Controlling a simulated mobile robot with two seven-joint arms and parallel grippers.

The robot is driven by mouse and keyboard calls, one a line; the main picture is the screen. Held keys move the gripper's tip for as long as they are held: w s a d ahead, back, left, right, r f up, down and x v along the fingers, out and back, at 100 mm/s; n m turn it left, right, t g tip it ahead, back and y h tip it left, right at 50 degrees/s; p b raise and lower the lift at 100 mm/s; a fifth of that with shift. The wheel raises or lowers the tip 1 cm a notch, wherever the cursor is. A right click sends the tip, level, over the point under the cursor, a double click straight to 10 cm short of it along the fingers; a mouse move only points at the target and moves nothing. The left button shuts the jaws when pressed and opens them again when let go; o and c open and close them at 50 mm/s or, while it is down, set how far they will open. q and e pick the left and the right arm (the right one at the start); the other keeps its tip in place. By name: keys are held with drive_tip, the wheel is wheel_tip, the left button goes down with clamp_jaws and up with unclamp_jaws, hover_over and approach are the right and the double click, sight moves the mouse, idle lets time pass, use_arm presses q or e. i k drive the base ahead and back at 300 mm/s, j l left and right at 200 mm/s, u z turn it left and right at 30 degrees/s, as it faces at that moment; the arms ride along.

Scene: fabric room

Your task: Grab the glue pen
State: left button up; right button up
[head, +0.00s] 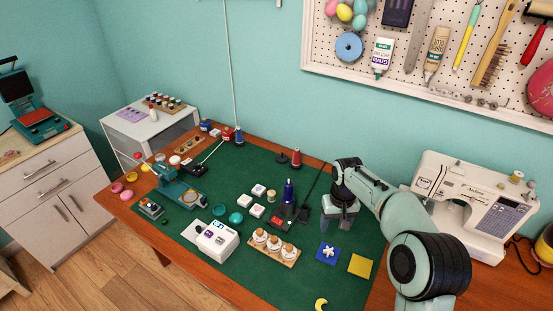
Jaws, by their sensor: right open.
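I cannot tell for sure which thing is the glue pen. A dark blue upright pen-like bottle (288,192) stands on the green mat near a dark and red base (281,214). A thin dark rod leans up to the right beside it. My right gripper (338,232) comes in from the right and points down over the mat, to the right of the blue bottle and apart from it. It is open and nothing shows between its fingers. My left gripper is not in view.
The green mat (335,285) lies on a wooden table. A white box (217,240), a wooden tray with several jars (273,247), and blue (327,253) and yellow (361,265) squares lie nearby. A white sewing machine (475,205) stands right, below a pegboard with tubes (437,50).

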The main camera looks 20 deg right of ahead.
sight(288, 198)
drive_tip(key=k+j, duration=0.75)
drive_tip(key=j, duration=0.2)
